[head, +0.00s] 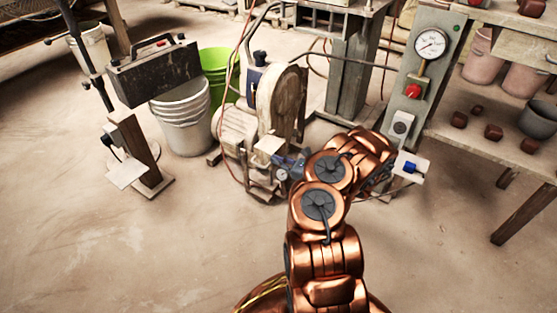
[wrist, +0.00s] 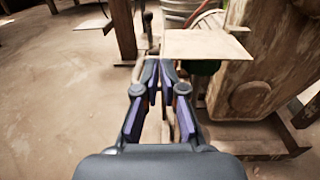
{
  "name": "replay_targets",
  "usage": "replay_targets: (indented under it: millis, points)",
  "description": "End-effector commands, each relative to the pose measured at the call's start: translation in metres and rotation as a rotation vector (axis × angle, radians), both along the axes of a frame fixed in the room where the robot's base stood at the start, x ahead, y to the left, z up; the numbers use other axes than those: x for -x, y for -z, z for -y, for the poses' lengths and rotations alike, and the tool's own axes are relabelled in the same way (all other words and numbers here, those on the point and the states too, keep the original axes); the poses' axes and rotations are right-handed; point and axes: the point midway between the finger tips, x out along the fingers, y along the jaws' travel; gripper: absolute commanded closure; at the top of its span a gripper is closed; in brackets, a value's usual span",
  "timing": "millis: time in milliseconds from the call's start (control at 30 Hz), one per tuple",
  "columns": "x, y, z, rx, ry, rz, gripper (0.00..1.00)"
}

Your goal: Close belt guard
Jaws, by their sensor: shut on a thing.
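A worn wooden machine with a rounded upright cover (head: 285,100), which looks like the belt guard, stands left of my arm in the head view. In the wrist view a large wooden panel of it (wrist: 268,70) fills the right side. My gripper (head: 287,165) is low at the front of this machine. In the wrist view its fingers (wrist: 158,72) are closed together at the tips, on a thin part that they mostly hide. A pale flat plate (wrist: 208,44) lies just beyond and right of the fingertips. Whether the guard is fully shut cannot be told.
A white bucket (head: 182,120) and a green bucket (head: 216,70) stand behind left. A post with a gauge (head: 431,44) and a bench (head: 505,145) with pots stand right. A small stand (head: 143,160) is at left. The front left floor is clear.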

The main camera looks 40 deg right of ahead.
Motion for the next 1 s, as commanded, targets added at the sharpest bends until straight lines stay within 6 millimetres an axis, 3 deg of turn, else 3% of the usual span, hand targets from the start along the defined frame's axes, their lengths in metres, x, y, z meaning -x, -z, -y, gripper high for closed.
replay_targets:
  millis: [33, 267, 500, 700, 1000]
  points:
    - [0.000, -0.002, -0.007, -0.003, -0.019, 0.001, 1.00]
    - [0.027, -0.003, 0.010, -0.002, -0.005, 0.000, 1.00]
    - [0.077, -0.003, 0.030, 0.001, 0.007, -0.002, 1.00]
    - [0.107, -0.001, 0.039, -0.002, 0.007, -0.002, 1.00]
    - [0.121, 0.000, 0.043, -0.001, 0.004, -0.001, 1.00]
